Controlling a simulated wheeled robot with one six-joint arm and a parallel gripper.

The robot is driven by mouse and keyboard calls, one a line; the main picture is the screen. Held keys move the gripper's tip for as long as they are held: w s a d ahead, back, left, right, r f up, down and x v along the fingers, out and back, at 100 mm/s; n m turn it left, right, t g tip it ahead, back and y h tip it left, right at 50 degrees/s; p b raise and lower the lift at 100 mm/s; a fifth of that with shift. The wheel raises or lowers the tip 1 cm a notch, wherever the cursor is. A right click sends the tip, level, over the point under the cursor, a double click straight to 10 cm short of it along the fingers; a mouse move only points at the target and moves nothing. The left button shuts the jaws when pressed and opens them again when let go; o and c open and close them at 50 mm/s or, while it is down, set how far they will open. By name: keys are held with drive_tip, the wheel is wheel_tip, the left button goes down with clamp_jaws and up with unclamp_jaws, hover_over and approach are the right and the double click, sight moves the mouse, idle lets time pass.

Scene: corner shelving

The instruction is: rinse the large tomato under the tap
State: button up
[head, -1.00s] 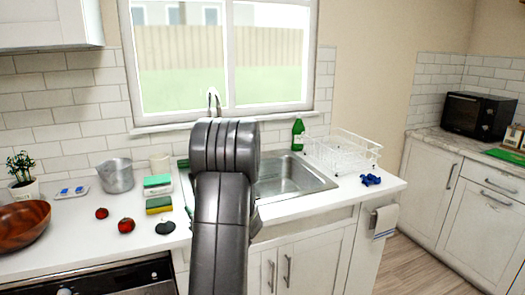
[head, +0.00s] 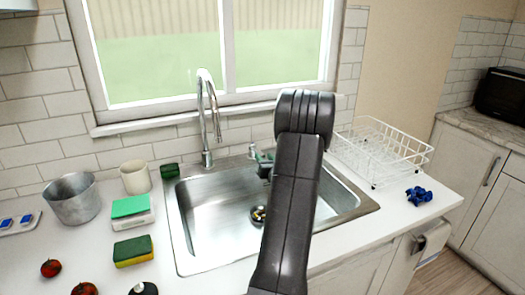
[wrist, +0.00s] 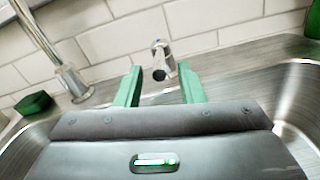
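Two red tomatoes lie on the counter left of the sink; the larger tomato (head: 85,289) is cut by the bottom edge of the head view, beside a smaller tomato (head: 50,268). The chrome tap (head: 208,115) rises behind the sink (head: 215,212); its base also shows in the wrist view (wrist: 72,82). A short metal lever (wrist: 160,60) stands on the sink's back rim. My gripper (wrist: 160,85) is open and empty, its green fingers apart on either side of the lever in the picture. I cannot tell if they touch it. My arm hides most of the gripper in the head view.
Sponges (head: 133,250), a green-topped box (head: 131,212), a cream cup (head: 135,177) and a metal pot (head: 72,198) stand left of the sink. A white dish rack (head: 380,152) and blue item (head: 418,196) are right.

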sight(256, 147)
drive_tip(key=shift+p+x, duration=0.35)
drive_tip(key=shift+x, duration=1.85)
drive_tip(key=shift+c, duration=0.2)
clamp_jaws()
